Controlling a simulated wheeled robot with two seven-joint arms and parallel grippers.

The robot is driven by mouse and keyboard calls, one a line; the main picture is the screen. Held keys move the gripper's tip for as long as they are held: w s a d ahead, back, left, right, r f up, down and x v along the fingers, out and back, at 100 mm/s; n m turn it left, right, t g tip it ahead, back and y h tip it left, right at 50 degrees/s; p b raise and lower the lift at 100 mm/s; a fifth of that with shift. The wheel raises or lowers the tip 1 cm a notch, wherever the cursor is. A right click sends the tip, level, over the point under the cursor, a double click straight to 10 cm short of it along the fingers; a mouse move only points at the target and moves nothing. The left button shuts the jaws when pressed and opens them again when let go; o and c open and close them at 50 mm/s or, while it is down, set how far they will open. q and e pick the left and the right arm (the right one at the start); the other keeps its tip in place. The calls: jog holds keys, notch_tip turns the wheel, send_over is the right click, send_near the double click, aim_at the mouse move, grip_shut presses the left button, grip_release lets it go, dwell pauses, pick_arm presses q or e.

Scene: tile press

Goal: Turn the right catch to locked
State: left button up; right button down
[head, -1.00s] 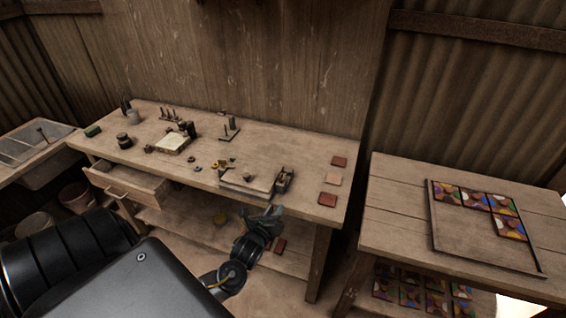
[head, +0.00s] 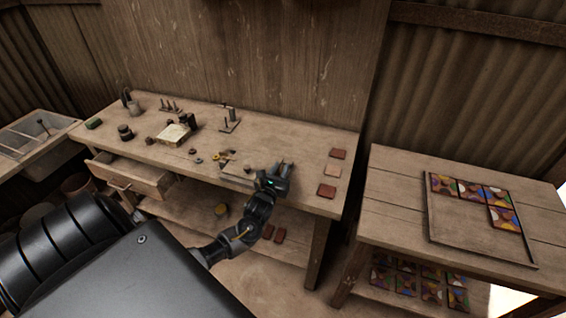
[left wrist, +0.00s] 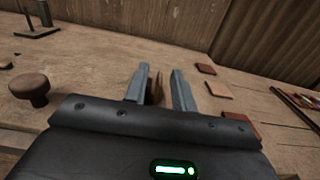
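My left gripper (head: 287,167) is over the right end of the tile press (head: 233,171) at the bench's front edge, and covers part of it. In the left wrist view the gripper (left wrist: 160,88) is open, with its two grey fingers apart. A narrow brown upright piece (left wrist: 156,90), which looks like the right catch, shows between the fingers, nearer the left one. Whether a finger touches it, and how the catch is turned, I cannot tell. A round brown knob (left wrist: 30,87) stands to the left of the fingers. My right gripper is not in view.
Red and tan tiles (head: 331,171) lie on the bench (head: 305,145) to the right of the gripper. Small tools and jars stand further left. An open drawer (head: 130,177) sticks out at front left. A side table (head: 395,200) at right bears a frame with patterned tiles.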

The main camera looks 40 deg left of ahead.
pick_arm(q)
jog(key=shift+x, duration=1.5)
grip_shut()
